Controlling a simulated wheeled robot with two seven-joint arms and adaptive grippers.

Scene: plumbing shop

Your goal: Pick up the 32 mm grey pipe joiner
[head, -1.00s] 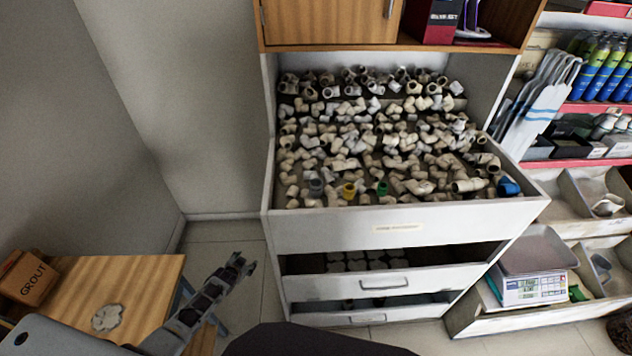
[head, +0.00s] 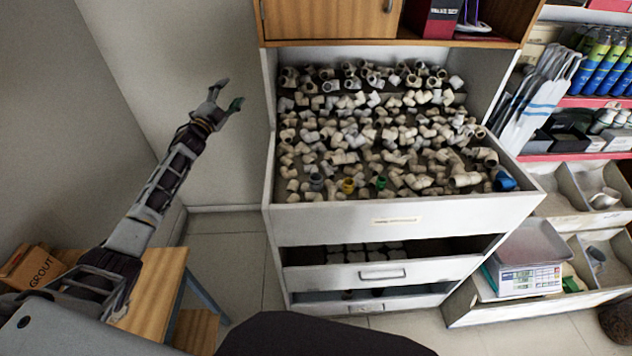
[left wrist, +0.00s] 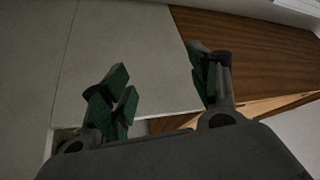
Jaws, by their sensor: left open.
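The grey pipe joiner (head: 317,182) stands near the front left of the open top drawer (head: 400,217), among many beige fittings. It is small in the head view, and its size cannot be read. My left gripper (head: 229,103) is raised in front of the bare wall, left of the drawer unit and apart from the joiner. Its fingers are spread and empty. In the left wrist view the open gripper (left wrist: 165,90) shows green finger pads, with wall and wooden cabinet beyond and no joiner visible. My right gripper is not in view.
A yellow fitting (head: 348,186) and a green fitting (head: 380,182) stand just right of the joiner. The wooden cabinet (head: 330,20) overhangs the drawer's back. A wooden table (head: 150,290) with a grout box (head: 28,268) is at lower left. A scale (head: 528,275) stands right.

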